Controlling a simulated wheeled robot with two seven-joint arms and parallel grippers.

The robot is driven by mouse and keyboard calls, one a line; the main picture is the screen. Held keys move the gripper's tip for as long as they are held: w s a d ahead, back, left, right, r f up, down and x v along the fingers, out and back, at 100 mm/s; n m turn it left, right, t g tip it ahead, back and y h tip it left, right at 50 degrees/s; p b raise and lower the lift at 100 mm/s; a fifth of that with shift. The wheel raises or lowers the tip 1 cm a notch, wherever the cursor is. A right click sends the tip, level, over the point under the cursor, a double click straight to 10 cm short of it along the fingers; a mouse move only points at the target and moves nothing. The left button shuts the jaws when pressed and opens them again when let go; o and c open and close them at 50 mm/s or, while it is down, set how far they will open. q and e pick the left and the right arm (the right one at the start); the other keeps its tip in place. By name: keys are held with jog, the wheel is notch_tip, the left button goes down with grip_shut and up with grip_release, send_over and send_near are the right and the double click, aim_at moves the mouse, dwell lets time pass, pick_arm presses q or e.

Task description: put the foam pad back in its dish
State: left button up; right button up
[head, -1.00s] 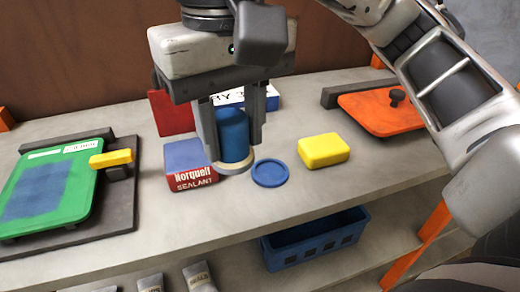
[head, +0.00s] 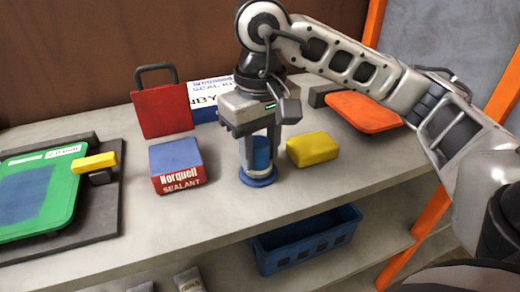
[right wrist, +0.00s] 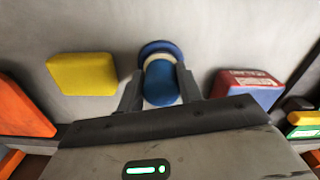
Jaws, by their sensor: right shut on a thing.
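The foam pad is a cream disc under a blue cylindrical grip (head: 262,153); the grip also shows in the right wrist view (right wrist: 162,84). My right gripper (head: 261,158) is shut on the blue grip, one finger on each side. The pad stands upright over the round blue dish (head: 258,180) on the bench. In the right wrist view the dish's rim (right wrist: 158,46) shows beyond the cream disc. I cannot tell whether the disc touches the dish floor or hovers just above it. My left gripper is out of view.
A yellow block (head: 313,149) lies close right of the dish. A red-and-blue sealant box (head: 178,167) stands to the left. A red plate with a handle (head: 161,111) and a white-and-blue box (head: 212,92) are behind. A blue crate (head: 306,242) sits on the lower shelf.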

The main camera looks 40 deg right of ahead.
aim_at(260, 144)
jog(key=shift+f, duration=0.2)
jog(key=o, duration=1.1)
jog(key=shift+r, duration=0.1)
notch_tip(260, 144, up, 12)
jog(key=p, duration=0.3)
jog(key=shift+r, duration=0.1)
